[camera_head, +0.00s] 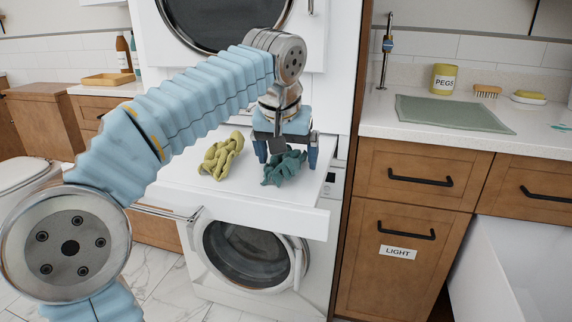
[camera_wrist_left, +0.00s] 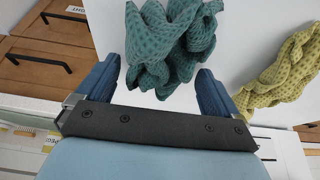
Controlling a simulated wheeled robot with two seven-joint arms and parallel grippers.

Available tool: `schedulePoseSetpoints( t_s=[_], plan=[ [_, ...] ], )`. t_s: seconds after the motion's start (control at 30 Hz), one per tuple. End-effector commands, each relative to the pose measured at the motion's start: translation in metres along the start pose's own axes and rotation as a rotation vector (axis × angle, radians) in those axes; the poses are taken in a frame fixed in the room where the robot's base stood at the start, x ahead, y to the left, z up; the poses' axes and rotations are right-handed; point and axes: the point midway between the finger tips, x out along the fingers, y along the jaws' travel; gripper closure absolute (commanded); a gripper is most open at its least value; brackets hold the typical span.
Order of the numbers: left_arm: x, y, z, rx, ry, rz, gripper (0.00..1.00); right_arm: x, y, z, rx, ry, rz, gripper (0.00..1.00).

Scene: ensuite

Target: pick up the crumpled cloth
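Two crumpled cloths lie on the white pull-out shelf (camera_head: 176,176) between the two machines. The green-teal cloth (camera_head: 285,167) is on the right and the yellow cloth (camera_head: 220,156) is on the left. My left gripper (camera_head: 287,158) is over the teal cloth, pointing down. In the left wrist view the teal cloth (camera_wrist_left: 172,45) lies between and beyond the two blue fingers, which are wide apart. The yellow cloth (camera_wrist_left: 285,70) is outside the fingers, to the right. I cannot tell how far the fingertips are above the shelf. My right gripper is not in view.
A washing machine (camera_head: 250,255) is below the shelf. At right, a counter holds a green mat (camera_head: 455,114), a PEGS tin (camera_head: 443,79), a brush (camera_head: 487,91) and a soap dish (camera_head: 528,97). A drawer cabinet (camera_head: 412,176) stands close right of the shelf.

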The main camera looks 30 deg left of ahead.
Motion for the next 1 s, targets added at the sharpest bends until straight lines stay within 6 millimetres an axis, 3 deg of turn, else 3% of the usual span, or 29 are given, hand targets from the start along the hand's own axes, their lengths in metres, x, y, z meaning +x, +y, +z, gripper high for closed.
schedulePoseSetpoints(
  t_s=[0.03,0.37,0.73,0.87,1.0],
  plan=[
    [0.0,0.0,0.0,0.0,0.0,0.0,0.14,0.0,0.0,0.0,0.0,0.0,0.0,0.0],
    [0.0,0.0,0.0,0.0,0.001,0.0,0.63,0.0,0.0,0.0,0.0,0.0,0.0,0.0],
    [-0.011,0.0,-0.005,0.0,0.002,0.001,0.63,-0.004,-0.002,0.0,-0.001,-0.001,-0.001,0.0],
    [-0.034,0.001,-0.015,-0.001,0.003,0.001,0.63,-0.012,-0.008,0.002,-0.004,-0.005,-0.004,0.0],
    [-0.075,-0.003,0.0,0.001,0.005,0.003,0.63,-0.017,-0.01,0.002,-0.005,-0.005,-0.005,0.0]
  ],
)
